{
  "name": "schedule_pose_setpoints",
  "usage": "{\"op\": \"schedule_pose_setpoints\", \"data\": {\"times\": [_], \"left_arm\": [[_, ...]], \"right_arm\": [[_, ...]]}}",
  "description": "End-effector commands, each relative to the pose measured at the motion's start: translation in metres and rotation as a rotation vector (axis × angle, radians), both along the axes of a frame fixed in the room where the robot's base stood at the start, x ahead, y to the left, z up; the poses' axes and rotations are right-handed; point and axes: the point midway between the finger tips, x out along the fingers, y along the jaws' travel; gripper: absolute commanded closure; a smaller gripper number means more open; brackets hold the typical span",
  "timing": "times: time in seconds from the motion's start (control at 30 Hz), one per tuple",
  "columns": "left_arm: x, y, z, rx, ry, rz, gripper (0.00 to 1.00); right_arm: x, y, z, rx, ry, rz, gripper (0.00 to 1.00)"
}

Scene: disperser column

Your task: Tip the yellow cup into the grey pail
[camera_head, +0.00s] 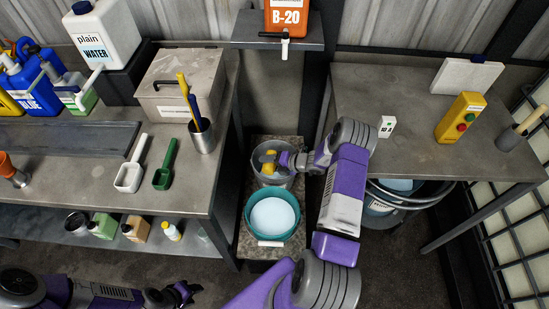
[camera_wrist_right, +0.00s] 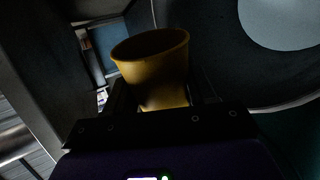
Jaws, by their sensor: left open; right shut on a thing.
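The yellow cup (camera_head: 267,168) shows inside the outline of the grey pail (camera_head: 276,182) in the head view. I cannot tell its exact height or tilt there. My right gripper (camera_head: 283,160) is shut on the cup. In the right wrist view the cup (camera_wrist_right: 152,62) sits between the dark fingers of the right gripper (camera_wrist_right: 158,98), and its rim shows; its contents cannot be made out. The inside of the pail is largely hidden by the cup and gripper. My left gripper (camera_head: 184,291) is open and empty at the lower left, away from the pail.
A teal tub (camera_head: 272,238) with pale contents stands just in front of the pail. The left bench (camera_head: 75,180) holds a metal holder (camera_head: 202,137), scoops and jugs. An orange B-20 container (camera_head: 288,17) stands above the pail.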

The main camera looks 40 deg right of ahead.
Motion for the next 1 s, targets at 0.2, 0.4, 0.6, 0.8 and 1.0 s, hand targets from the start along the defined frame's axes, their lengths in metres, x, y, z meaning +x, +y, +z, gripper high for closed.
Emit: {"op": "schedule_pose_setpoints", "data": {"times": [0.2,0.4,0.6,0.8,1.0], "left_arm": [[0.0,0.0,0.0035,0.0,0.0,0.0,0.57],[0.0,0.0,0.0054,0.0,0.0,0.0,0.57],[0.0,0.0,0.0075,0.0,0.0,0.0,0.57],[0.0001,0.0001,0.009,0.0,0.0,0.0,0.57],[0.0,0.0,0.0103,0.0,0.0,0.0,0.57]], "right_arm": [[-0.0008,-0.0024,0.0021,0.024,0.015,-0.003,0.74],[-0.0015,-0.0041,0.0034,0.046,0.029,-0.005,0.74],[-0.0024,-0.0061,0.0045,0.069,0.045,-0.008,0.74],[-0.0036,-0.0081,0.0054,0.09,0.06,-0.011,0.74],[-0.0045,-0.0105,0.0067,0.115,0.074,-0.015,0.74]]}}
